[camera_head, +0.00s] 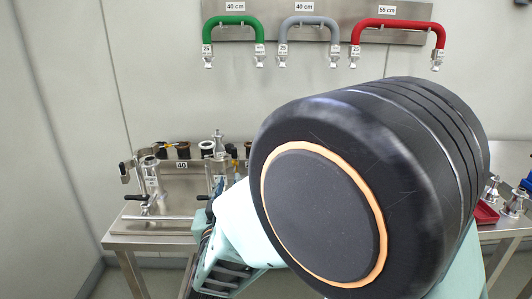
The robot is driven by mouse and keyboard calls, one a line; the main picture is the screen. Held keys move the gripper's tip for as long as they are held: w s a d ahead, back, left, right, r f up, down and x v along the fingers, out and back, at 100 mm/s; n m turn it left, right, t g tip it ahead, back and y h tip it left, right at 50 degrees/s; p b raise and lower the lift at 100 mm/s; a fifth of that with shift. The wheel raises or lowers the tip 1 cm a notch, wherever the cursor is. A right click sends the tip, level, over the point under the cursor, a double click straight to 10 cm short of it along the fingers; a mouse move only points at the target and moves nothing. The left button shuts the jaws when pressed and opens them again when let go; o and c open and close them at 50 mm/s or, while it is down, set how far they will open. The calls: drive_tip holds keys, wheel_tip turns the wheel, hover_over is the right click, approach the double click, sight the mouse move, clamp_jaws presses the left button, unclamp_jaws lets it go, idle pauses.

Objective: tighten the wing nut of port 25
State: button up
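A steel port rack (165,185) stands on the bench at the left, with a label reading 40 (181,165). Upright metal fittings stand on it, including a clamp-like fitting with a dark handle (135,197) at its front left. No label reading 25 can be made out on the rack, and I cannot pick out the wing nut of port 25. My own arm fills the middle and right of the view and hides the rack's right part.
Green (232,20), grey (306,20) and red (398,24) hoses hang on a wall panel, with 25 labels at their left ends. Metal fittings (515,203) and a red tray (486,214) lie on the right bench. Floor at the lower left is clear.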

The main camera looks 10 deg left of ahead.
sight(233, 162)
drive_tip(key=x, duration=1)
drive_tip(key=shift+w+a+f+p, duration=0.1)
drive_tip(key=shift+w+f+p, duration=0.1)
drive_tip(key=shift+p, duration=0.1)
clamp_jaws()
